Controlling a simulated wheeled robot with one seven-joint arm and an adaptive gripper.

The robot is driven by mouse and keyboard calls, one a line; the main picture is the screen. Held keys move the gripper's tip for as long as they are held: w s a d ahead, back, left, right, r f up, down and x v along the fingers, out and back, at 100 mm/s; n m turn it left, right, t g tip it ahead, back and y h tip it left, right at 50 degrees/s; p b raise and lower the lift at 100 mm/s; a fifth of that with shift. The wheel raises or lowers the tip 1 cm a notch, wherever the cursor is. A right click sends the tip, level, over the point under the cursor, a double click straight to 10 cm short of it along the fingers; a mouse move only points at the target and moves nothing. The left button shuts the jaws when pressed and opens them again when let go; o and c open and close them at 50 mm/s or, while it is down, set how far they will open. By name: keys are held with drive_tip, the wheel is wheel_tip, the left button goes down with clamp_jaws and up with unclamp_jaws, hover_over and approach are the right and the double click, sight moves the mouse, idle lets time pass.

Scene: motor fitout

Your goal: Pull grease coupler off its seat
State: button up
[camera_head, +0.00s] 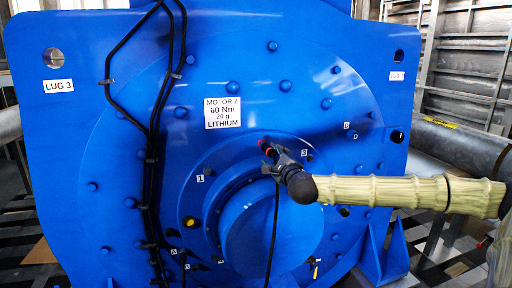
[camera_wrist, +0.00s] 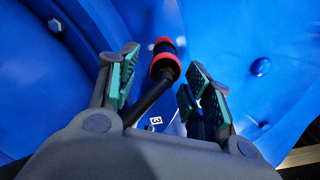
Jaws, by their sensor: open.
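The grease coupler (camera_wrist: 165,64) is a black cylinder with red bands, and a black hose runs back from it in the wrist view. In the head view the coupler (camera_head: 265,145) shows as a small red and black piece at the upper part of the motor's round hub, left of label 3. My gripper (camera_head: 272,158) is at the coupler, its dark fingers partly hiding it. In the wrist view my gripper (camera_wrist: 162,72) is open, with one green-padded finger on each side of the coupler and hose. Gaps show on both sides. The coupler's seat is hard to make out.
The blue motor (camera_head: 110,140) fills most of the head view, with bolts across its face. Black cables (camera_head: 153,150) run down its left side. A thin hose (camera_head: 274,235) hangs below my gripper. A grey pipe (camera_head: 460,145) lies at the right.

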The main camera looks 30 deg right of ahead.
sight(265, 147)
drive_tip(key=shift+s+d+r, duration=0.1)
drive_tip(key=shift+s+r, duration=0.5)
drive_tip(key=shift+s, duration=0.15)
drive_tip(key=shift+w+a+f, duration=0.2)
drive_tip(key=shift+w+f, duration=0.05)
drive_tip(key=shift+w, duration=0.3)
drive_tip(key=shift+w+a+f, duration=0.15)
drive_tip(key=shift+w+f, duration=0.05)
drive_tip(key=shift+w, duration=0.3)
drive_tip(key=shift+w+d+r, duration=0.2)
drive_tip(key=shift+d, duration=0.1)
drive_tip(key=b+x, duration=0.1)
drive_tip(key=x, duration=0.3)
drive_tip(key=shift+a+f, duration=0.1)
drive_tip(key=shift+f, duration=0.05)
drive_tip(key=shift+b+x, duration=1)
drive_tip(key=shift+x, duration=0.8)
drive_tip(key=shift+b, duration=0.5)
drive_tip(key=shift+c, duration=0.4)
